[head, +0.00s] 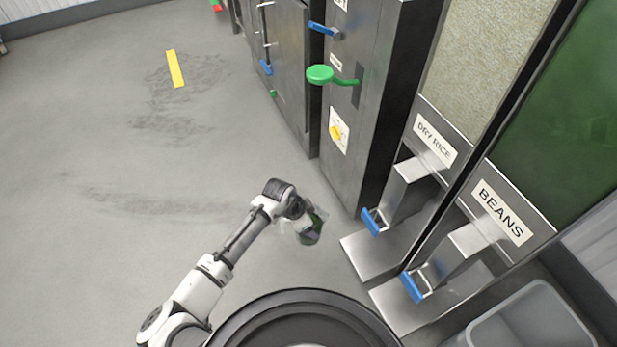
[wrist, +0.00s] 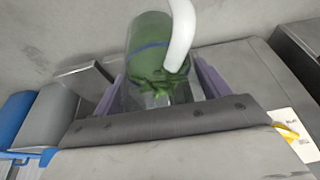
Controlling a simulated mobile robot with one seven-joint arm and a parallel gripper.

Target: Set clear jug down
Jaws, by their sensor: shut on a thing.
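The clear jug (head: 311,229) is in the head view, at the end of my arm, with green contents inside. It is held in the air in front of the dispensers and looks tilted. In the wrist view the jug (wrist: 148,42) shows as a clear body with green contents, a dark blue band and a white curved handle. My gripper (wrist: 160,76) is shut on the jug, with its purple fingers on either side. The exact grip contact is partly hidden.
The dry rice dispenser (head: 432,140) and beans dispenser (head: 500,212) stand at the right, with blue levers and metal shelves beneath. A grey bin (head: 530,318) is at the lower right. A metal cabinet (head: 350,100) with a green handle stands behind.

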